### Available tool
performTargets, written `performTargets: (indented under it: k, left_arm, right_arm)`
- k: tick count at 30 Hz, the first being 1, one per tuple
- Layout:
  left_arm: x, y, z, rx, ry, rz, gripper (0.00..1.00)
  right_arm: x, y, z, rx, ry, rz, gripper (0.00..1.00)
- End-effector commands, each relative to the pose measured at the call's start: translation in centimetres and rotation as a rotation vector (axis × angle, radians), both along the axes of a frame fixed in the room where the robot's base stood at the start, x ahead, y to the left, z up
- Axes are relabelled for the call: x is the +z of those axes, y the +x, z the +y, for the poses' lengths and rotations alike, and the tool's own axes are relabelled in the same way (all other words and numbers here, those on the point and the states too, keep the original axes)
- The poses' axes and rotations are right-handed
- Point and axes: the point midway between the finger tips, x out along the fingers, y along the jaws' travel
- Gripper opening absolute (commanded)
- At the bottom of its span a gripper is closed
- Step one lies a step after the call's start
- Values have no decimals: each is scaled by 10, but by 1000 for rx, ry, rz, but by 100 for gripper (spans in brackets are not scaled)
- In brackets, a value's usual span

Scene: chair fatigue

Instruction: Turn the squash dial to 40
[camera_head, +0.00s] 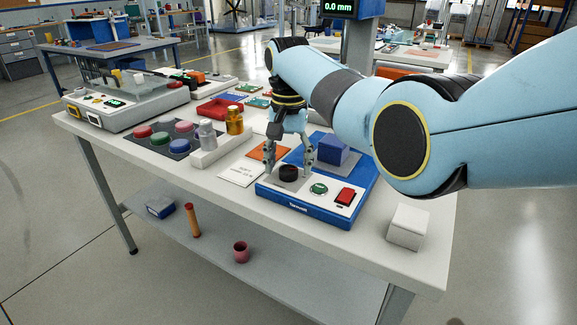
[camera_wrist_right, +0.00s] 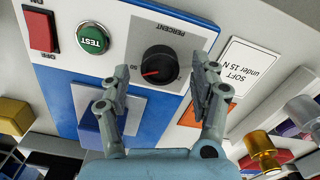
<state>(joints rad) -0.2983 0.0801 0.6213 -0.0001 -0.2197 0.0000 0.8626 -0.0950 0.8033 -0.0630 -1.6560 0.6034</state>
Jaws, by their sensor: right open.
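The squash dial is a black round knob (camera_head: 289,171) on the white front panel of a blue-based machine (camera_head: 303,207). In the right wrist view the knob (camera_wrist_right: 160,64) sits on a grey plate marked PERCENT. Its red pointer mark faces lower left in that view; a small number beside the knob is hard to read. My right gripper (camera_head: 288,166) points down at the knob, with its fingers open on either side of it. In the wrist view the gripper (camera_wrist_right: 163,72) shows gaps between both fingertips and the knob. My left gripper is out of view.
A green TEST button (camera_head: 319,188) and a red switch (camera_head: 345,196) sit right of the knob. A blue block (camera_head: 331,151) stands behind. A white card (camera_head: 240,172) lies left, and a white box (camera_head: 408,226) stands at the table's right end.

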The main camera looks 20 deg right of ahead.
Motion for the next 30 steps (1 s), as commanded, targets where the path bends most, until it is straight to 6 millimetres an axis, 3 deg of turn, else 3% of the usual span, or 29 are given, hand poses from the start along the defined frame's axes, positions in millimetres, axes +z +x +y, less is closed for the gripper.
performTargets:
  k: [1, 4, 11, 17, 24, 30]
  left_arm:
    - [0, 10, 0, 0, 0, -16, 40]
    - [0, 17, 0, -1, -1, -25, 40]
    - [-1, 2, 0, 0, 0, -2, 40]
    - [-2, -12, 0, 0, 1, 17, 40]
    - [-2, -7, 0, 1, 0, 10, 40]
    - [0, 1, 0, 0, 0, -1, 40]
  right_arm:
    - [-5, 0, 0, 0, 1, 1, 63]
    - [-8, 0, 0, 0, 0, 0, 63]
    - [-9, 0, 0, 0, 0, 0, 63]
    - [-9, 0, 0, 0, 0, 0, 39]
    - [-9, 0, 0, 0, 0, 0, 8]
    - [-8, 0, 0, 11, -1, -1, 7]
